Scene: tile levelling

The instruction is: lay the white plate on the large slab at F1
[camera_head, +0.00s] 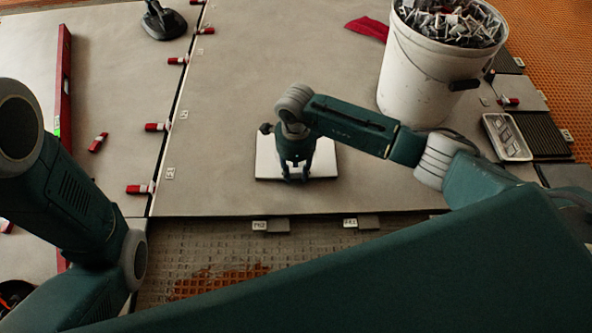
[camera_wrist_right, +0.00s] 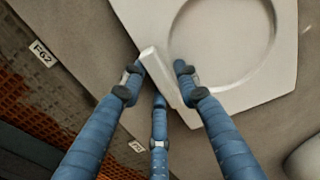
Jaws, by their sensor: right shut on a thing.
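The white plate (camera_head: 267,160) is square and lies flat on, or just above, the large grey slab (camera_head: 240,90), near its front edge; I cannot tell whether they touch. My right gripper (camera_head: 294,178) points down over the plate and hides part of it. In the right wrist view the plate (camera_wrist_right: 285,75) shows a round recess and a raised white strip along one edge. The fingers of my right gripper (camera_wrist_right: 160,82) are closed around that strip. My left arm shows at the left of the head view, but its gripper does not.
A white bucket (camera_head: 420,75) of grey pieces stands on the slab at right. Several red clips (camera_head: 157,127) line the joint at left. A red level (camera_head: 64,90) lies farther left. A grey tray (camera_head: 507,137) is at right. Open slab surrounds the plate.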

